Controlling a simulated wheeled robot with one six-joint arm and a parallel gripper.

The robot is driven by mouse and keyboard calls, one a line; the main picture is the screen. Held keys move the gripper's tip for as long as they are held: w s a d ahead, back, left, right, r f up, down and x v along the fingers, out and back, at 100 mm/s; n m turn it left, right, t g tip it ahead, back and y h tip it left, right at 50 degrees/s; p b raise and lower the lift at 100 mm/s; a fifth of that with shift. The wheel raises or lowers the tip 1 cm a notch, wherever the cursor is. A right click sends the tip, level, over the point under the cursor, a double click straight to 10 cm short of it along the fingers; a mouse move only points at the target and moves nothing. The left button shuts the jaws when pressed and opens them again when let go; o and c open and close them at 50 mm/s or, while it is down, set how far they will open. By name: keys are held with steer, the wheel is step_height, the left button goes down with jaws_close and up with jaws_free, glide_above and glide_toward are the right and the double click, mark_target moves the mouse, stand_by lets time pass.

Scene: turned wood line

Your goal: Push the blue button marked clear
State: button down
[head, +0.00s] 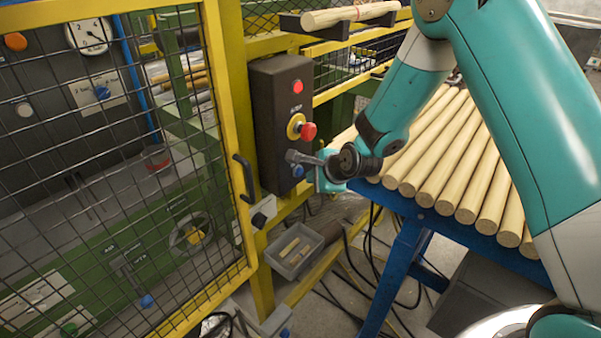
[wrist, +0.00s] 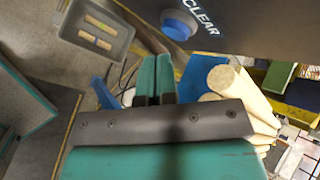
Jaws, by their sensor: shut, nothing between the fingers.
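The blue button (head: 298,171) is low on the face of a dark control box (head: 268,115), below a red mushroom button. In the wrist view, the round blue button (wrist: 180,24) shows at the top with the white word CLEAR beside it. My gripper (head: 318,177) is close to the right of the button in the head view. In the wrist view, its teal fingers (wrist: 154,65) are together and empty. Their tips appear below and left of the button, with a visible gap in the picture. The exact distance in depth is unclear.
A red mushroom button (head: 308,131) on a yellow base and a red lamp (head: 297,87) sit above. A yellow mesh gate (head: 243,200) with a black handle stands left. Wooden rods (head: 440,150) lie on a blue-framed table at right. A grey bin (head: 295,250) is below.

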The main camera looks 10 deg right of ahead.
steer(key=shift+w, duration=0.15)
steer(key=shift+w+a, duration=0.2)
steer(key=shift+w+a, duration=0.25)
steer(key=shift+w, duration=0.05)
stand_by(0.8)
steer(key=shift+s+d, duration=0.1)
steer(key=shift+d, duration=0.05)
steer(key=shift+s+d, duration=0.3)
steer(key=shift+s, duration=0.25)
steer(key=shift+s+d+b, duration=0.25)
steer(key=shift+s+d, duration=0.5)
steer(key=shift+s, duration=0.25)
steer(key=shift+s+d+b, duration=0.2)
steer(key=shift+s+d, duration=0.55)
steer(key=shift+s, duration=0.25)
